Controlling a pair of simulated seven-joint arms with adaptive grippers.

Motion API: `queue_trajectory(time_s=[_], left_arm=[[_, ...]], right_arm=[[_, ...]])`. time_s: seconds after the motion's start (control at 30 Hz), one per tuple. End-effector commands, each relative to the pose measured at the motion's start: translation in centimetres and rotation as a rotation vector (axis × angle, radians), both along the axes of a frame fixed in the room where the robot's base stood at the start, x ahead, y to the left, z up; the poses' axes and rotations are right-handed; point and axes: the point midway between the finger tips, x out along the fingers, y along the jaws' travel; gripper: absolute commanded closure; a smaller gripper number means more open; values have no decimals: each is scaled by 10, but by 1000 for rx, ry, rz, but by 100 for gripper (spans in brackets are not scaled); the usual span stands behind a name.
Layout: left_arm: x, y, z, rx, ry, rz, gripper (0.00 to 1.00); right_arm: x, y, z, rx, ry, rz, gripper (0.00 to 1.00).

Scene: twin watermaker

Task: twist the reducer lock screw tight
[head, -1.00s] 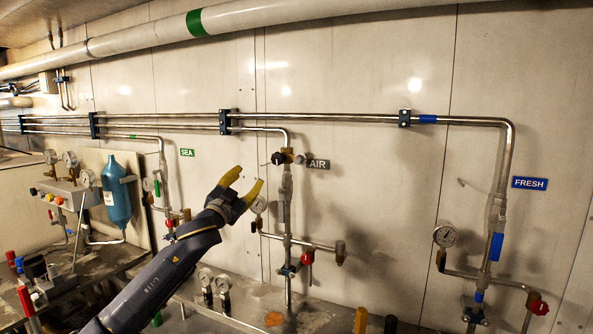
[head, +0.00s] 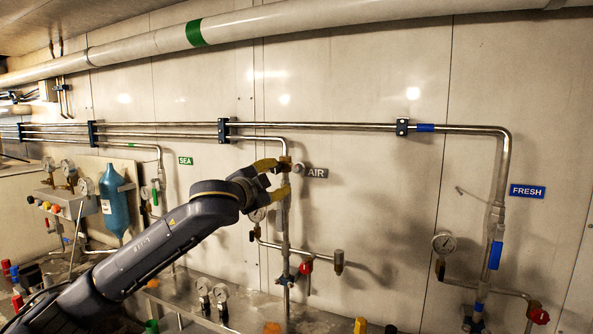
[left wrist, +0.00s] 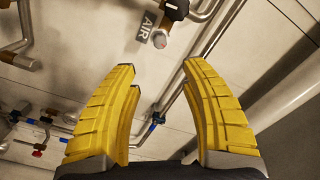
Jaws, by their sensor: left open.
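The reducer on the AIR line sits at the top of the vertical pipe, with a round grey knob (head: 299,168) on its right side, beside the AIR label (head: 317,173). I cannot tell for sure which part is the lock screw. My left gripper (head: 276,178) is open at the reducer, its yellow fingers overlapping it and hiding its left side. In the left wrist view the open fingers (left wrist: 158,66) have nothing between them in contact. The grey knob (left wrist: 160,39) and the dark reducer body (left wrist: 175,9) lie beyond the fingertips. My right gripper is out of view.
Below is a cross pipe with a red valve handle (head: 306,267). Gauges (head: 221,293) stand on the bench. The FRESH line pipe (head: 496,210) is at right, and a blue bottle (head: 114,202) at left. The wall between AIR and FRESH is mostly clear.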

Motion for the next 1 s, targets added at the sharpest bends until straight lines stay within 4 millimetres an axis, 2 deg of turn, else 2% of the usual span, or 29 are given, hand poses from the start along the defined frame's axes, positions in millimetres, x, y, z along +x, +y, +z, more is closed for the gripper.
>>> queue_trajectory(time_s=[0.2, 0.6, 0.8, 1.0], left_arm=[[36, -16, 0, -2, 1, 1, 55], [92, -41, 0, -3, 1, 0, 55], [111, -49, 0, -3, 0, 1, 55], [122, -54, 0, -1, 0, 0, 55]], right_arm=[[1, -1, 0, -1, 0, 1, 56], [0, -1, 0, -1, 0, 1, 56], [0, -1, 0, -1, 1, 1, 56], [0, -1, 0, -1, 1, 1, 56]])
